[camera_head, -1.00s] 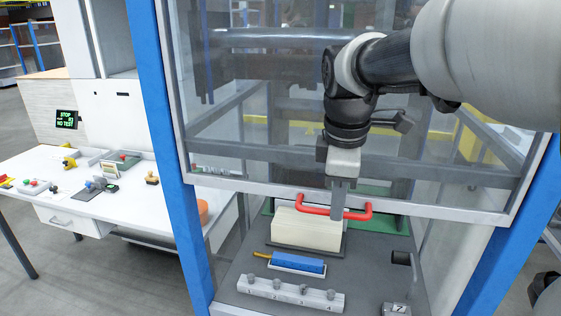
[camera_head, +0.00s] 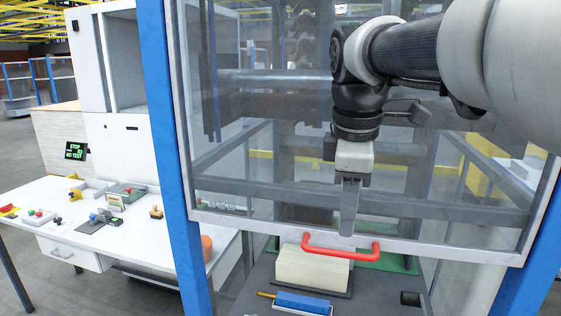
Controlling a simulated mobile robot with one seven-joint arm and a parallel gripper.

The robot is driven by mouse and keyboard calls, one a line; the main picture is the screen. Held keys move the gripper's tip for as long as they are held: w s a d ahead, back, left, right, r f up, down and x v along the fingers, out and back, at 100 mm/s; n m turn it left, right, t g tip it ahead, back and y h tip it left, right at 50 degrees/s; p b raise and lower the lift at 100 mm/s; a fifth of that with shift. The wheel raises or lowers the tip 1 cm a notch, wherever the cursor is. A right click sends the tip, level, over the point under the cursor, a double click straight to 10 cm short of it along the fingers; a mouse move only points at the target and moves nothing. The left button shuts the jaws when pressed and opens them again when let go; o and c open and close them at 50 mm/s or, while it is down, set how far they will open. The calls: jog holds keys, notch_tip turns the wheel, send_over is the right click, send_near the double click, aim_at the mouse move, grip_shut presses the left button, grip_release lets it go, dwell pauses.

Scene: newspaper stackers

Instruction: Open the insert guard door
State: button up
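The insert guard door (camera_head: 270,222) is a large clear panel in a light metal frame between blue posts. A red U-shaped handle (camera_head: 325,250) is at its bottom rail. The door's lower edge stands above the work surface, with a gap beneath it. My gripper (camera_head: 347,232) points down in front of the lower panel. Its fingertips are just above the handle's right half and appear clear of it. I see the fingers edge-on, so their opening is hidden.
Under the door are a cream paper stack (camera_head: 312,268) and a blue block (camera_head: 302,303) on a dark surface. The blue posts (camera_head: 168,130) flank the door.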

notch_tip(320, 180, up, 10)
jog(key=s, duration=0.1)
jog(key=shift+s+a+f, duration=0.25)
jog(key=shift+s, duration=0.15)
jog(key=s+f+m+t, duration=0.1)
jog(key=s+f+m, duration=0.4)
jog(key=f, duration=0.5)
jog(key=s+f+m+t, duration=0.2)
jog(key=s+f+m, duration=0.4)
jog(key=f+m, duration=0.3)
jog(key=shift+s+d+f+m+y, duration=0.2)
jog(key=shift+d+f+m+y, duration=0.15)
jog(key=shift+f, duration=0.15)
